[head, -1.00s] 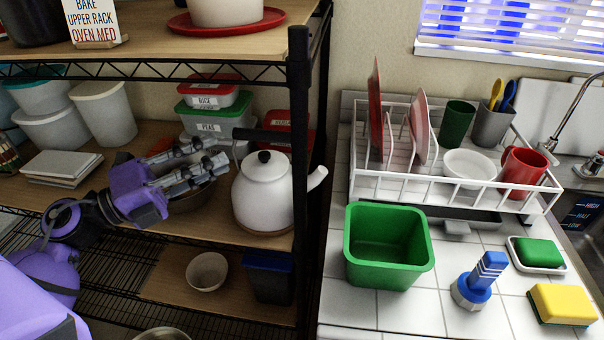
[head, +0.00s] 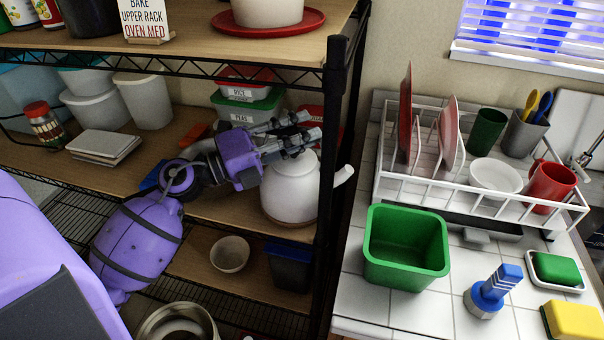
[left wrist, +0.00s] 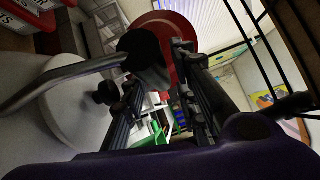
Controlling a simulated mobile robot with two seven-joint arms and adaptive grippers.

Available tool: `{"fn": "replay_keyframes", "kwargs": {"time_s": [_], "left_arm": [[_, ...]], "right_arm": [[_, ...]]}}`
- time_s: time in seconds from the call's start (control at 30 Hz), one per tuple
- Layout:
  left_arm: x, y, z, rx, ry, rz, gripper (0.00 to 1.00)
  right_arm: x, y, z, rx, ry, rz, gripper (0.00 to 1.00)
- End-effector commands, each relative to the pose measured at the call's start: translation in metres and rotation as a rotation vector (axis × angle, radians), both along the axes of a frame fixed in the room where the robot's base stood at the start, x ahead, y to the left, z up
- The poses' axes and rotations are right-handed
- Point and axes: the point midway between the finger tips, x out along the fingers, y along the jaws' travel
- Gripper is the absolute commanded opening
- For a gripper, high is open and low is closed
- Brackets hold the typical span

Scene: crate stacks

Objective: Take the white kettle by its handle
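The white kettle (head: 289,192) stands on the middle shelf at its right end, spout to the right. My left gripper (head: 308,126) is over the top of the kettle and hides most of its handle in the head view. In the left wrist view the kettle's white body (left wrist: 60,128) is at the left, with the metal arm of the handle (left wrist: 60,78) rising to a black grip (left wrist: 146,52). The two fingers of the gripper are apart, and the black grip shows at the gap by the left finger's tip. Contact cannot be told. My right gripper is not in view.
A black rack post (head: 329,190) stands close to the right of the kettle. Lidded tubs (head: 246,112) are behind it. A bowl (head: 230,254) and a dark bin (head: 289,268) sit below. The upper shelf (head: 215,50) overhangs. A counter with a dish rack (head: 470,203) is at the right.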

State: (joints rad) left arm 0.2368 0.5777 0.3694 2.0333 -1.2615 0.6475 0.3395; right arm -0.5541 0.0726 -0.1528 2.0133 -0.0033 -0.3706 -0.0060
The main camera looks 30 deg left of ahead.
Motion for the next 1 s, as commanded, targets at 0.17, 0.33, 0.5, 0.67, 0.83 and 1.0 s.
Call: {"fn": "replay_keyframes", "kwargs": {"time_s": [0.17, 0.33, 0.5, 0.67, 0.83, 1.0], "left_arm": [[0.0087, -0.0063, 0.0014, 0.000, 0.001, 0.000, 0.27], [0.0085, -0.0061, 0.0003, 0.000, 0.003, 0.000, 0.27], [0.0082, -0.0061, 0.0004, 0.000, 0.001, 0.000, 0.06], [0.0082, -0.0060, 0.0002, 0.000, 0.002, 0.000, 0.00], [0.0083, -0.0060, 0.0020, 0.000, -0.001, 0.001, 0.00], [0.0083, -0.0059, 0.0029, 0.000, -0.001, 0.001, 0.00]], "right_arm": [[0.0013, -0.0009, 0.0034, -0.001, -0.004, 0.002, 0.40], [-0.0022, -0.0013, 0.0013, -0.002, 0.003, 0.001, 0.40], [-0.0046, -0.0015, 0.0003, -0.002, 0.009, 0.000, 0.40], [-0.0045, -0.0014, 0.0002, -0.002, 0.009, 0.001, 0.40], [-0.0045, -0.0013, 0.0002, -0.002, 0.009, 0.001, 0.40], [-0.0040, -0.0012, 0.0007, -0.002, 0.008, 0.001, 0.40]]}}
